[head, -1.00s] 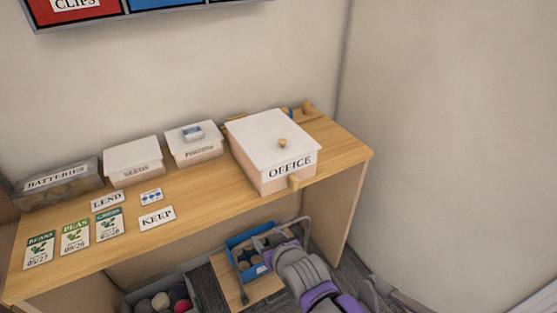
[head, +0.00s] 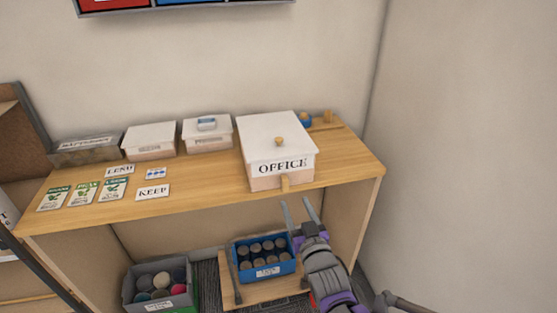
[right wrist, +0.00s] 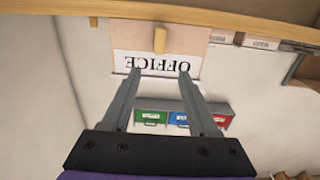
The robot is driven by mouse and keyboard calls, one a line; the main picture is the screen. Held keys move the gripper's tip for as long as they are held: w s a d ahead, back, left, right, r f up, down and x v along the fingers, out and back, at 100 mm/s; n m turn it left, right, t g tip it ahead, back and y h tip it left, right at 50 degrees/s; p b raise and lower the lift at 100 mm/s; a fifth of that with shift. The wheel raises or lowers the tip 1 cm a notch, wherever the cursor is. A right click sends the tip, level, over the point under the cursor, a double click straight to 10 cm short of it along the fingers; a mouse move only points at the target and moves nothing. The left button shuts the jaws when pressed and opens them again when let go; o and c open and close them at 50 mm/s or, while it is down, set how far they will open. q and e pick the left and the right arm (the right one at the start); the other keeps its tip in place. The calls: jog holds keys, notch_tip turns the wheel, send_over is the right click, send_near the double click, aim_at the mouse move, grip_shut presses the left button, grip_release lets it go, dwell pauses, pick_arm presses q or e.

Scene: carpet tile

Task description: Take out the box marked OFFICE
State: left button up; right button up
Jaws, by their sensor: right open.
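The box marked OFFICE (head: 278,150) is white with a lid, a small wooden knob on top and a wooden handle low on its front. It stands closed at the right part of the wooden shelf (head: 215,187). My right gripper (head: 299,206) is open and empty, below and in front of the box, its fingers pointing up toward the handle without touching it. In the right wrist view the OFFICE label (right wrist: 155,66) appears upside down between the open fingers (right wrist: 157,72), with the handle beyond. My left gripper is out of view.
Smaller boxes (head: 150,140) stand left of it, with seed packets (head: 83,194) and cards (head: 153,191) in front. A blue crate of jars (head: 264,267) and a grey bin of balls (head: 162,301) sit below. A wall closes off the right.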

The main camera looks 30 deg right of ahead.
aim_at(286, 182)
jog(key=x, duration=1.1)
jog(key=shift+d+f+b, duration=0.15)
jog(key=shift+f+b, duration=0.1)
jog(key=shift+b, duration=0.15)
grip_shut()
